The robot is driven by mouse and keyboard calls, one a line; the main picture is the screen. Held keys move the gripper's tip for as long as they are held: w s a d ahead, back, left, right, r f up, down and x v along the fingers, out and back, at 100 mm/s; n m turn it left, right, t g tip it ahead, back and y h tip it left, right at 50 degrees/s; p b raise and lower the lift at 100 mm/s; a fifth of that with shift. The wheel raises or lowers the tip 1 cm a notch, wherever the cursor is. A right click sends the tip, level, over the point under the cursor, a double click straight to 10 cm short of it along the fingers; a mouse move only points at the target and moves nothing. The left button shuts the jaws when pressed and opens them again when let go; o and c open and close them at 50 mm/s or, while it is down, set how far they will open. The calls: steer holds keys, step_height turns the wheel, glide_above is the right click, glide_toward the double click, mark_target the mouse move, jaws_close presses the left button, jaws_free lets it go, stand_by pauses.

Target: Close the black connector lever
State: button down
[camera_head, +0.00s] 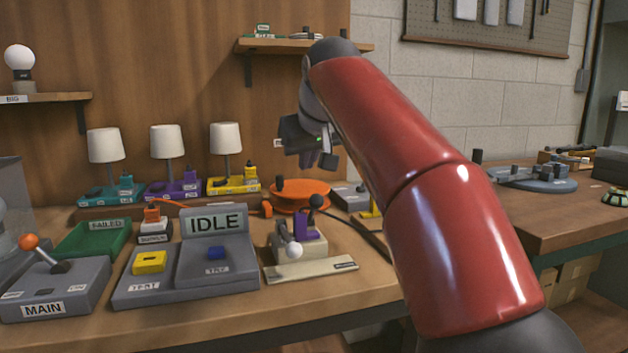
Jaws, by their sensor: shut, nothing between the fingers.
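A small beige fixture (312,246) stands near the front of the bench, right of the grey IDLE console. It carries a purple block (303,226), a black ball-ended lever (316,202) that stands up behind the block, and a white ball knob (293,251) at its front. The black lever looks raised; I cannot tell its exact angle, or whether it is the connector lever. My gripper (327,162) hangs above and behind the fixture, apart from it, shut and empty with its fingers pointing down. My red arm hides the bench to the right.
An orange round base (299,194) with a black post lies behind the fixture. The IDLE console (216,225) and MAIN box (55,290) stand left. Three lamps line the back, and a shelf (290,46) hangs above. A second bench (540,215) is at right.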

mark_target(315, 199)
steer(key=shift+s+d+f+b, duration=0.2)
steer(key=shift+s+f+b, duration=0.1)
steer(key=shift+f, duration=0.35)
steer(key=shift+s+d+f+b, duration=0.2)
steer(key=shift+f+b, duration=0.15)
steer(key=shift+f, duration=0.25)
steer(key=shift+s+d+f+b, duration=0.15)
steer(key=shift+s+f+b, duration=0.15)
steer(key=shift+f, duration=0.35)
steer(key=shift+f+b, duration=0.15)
steer(key=shift+b, duration=0.15)
steer(key=shift+s+d+f+t+b, duration=0.1)
steer(key=shift+s+t+b, duration=0.1)
steer(key=shift+t+b, duration=0.4)
